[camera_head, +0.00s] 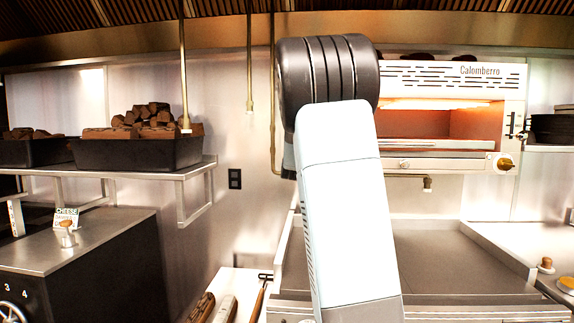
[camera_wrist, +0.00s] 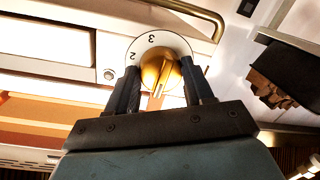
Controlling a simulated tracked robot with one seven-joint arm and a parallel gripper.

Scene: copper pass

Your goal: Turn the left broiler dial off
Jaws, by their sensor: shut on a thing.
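The broiler (camera_head: 450,78), a white unit lettered "Calomberro", hangs on the back wall and glows orange inside. Its right dial (camera_head: 505,163) is gold and uncovered in the head view. My arm hides the broiler's left end there, with the left dial and my gripper. In the wrist view, the left broiler dial (camera_wrist: 158,66) is a gold knob on a white disc, with the numbers 2 and 3 showing. My gripper (camera_wrist: 160,74) is shut on this knob, one dark finger on each side. I cannot tell the dial's exact setting.
A shelf (camera_head: 190,170) on the left holds black trays (camera_head: 137,153) of brown chunks. A flat grill (camera_head: 455,262) lies below the broiler.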

